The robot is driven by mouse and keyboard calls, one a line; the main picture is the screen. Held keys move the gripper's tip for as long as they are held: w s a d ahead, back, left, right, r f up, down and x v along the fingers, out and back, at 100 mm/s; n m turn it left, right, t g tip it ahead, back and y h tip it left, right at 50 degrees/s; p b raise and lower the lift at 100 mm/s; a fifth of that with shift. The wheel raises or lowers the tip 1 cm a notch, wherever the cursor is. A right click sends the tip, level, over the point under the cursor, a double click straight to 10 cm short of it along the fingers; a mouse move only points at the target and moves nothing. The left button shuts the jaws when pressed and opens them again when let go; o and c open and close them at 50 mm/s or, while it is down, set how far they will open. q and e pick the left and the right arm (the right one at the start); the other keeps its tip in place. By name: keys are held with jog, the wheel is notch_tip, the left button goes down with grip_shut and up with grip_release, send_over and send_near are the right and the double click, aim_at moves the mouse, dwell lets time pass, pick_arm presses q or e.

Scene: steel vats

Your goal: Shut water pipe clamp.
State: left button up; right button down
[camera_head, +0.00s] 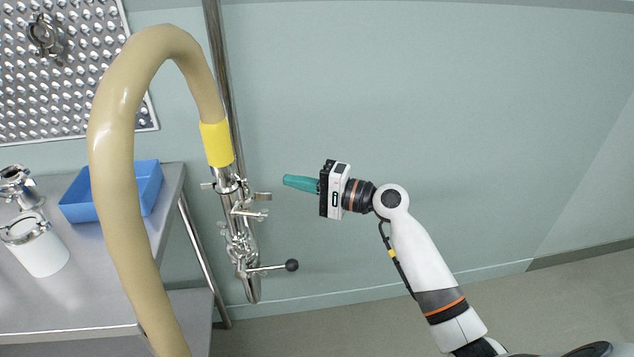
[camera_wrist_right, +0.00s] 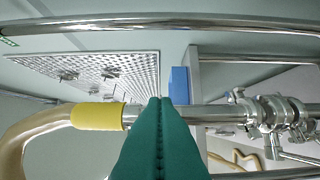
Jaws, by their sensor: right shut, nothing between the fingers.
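The beige water hose (camera_head: 112,150) arches over and ends in a yellow sleeve (camera_head: 216,143). Below the sleeve, a steel pipe fitting with clamps (camera_head: 238,192) stands beside a vertical steel pipe. Small clamp parts stick out to its right; I cannot tell whether the clamp is open. My right gripper (camera_head: 286,181), with green fingers, is shut and empty. It points left toward the fitting, with a gap between. In the right wrist view its fingers (camera_wrist_right: 160,102) are together, between the yellow sleeve (camera_wrist_right: 98,116) and the clamps (camera_wrist_right: 262,114). My left gripper is not in view.
A valve handle with a black knob (camera_head: 291,265) juts out below the clamps. A steel table (camera_head: 60,297) at left holds a blue bin (camera_head: 77,212) and a white canister (camera_head: 42,254). A perforated panel (camera_head: 75,100) hangs behind. The wall area at right is clear.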

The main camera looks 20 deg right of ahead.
aim_at(257, 198)
jog(key=a, duration=0.1)
jog(key=s+a+p, duration=0.1)
jog(key=a+p, duration=0.1)
jog(key=shift+s+a, duration=0.3)
jog(key=shift+s, duration=0.1)
